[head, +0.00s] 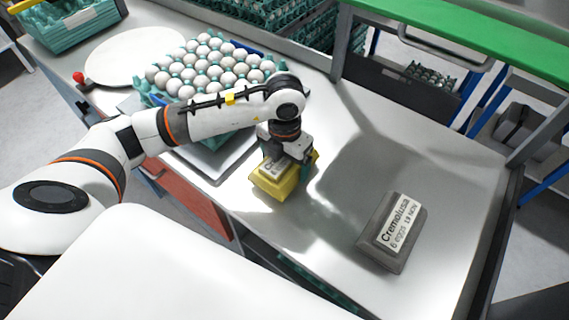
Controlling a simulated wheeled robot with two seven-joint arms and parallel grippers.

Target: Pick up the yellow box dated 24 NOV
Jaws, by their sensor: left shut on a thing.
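A yellow box (276,188) with a pale label stands on the white table in the middle of the head view. Its date is too small and too covered to read. My left gripper (285,160) points down over the box from above and is shut on it, hiding part of its top and label. I cannot tell whether the box is touching the table or slightly lifted. A grey box (393,232) labelled "Cremelusa 6 eggs 19 NOV" lies to the right, apart from the gripper. My right gripper is not in view.
A teal tray of white eggs (213,68) stands behind my left arm. A round white plate (134,57) lies at the back left. A green-topped rack (470,50) borders the right. The table between the two boxes is clear.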

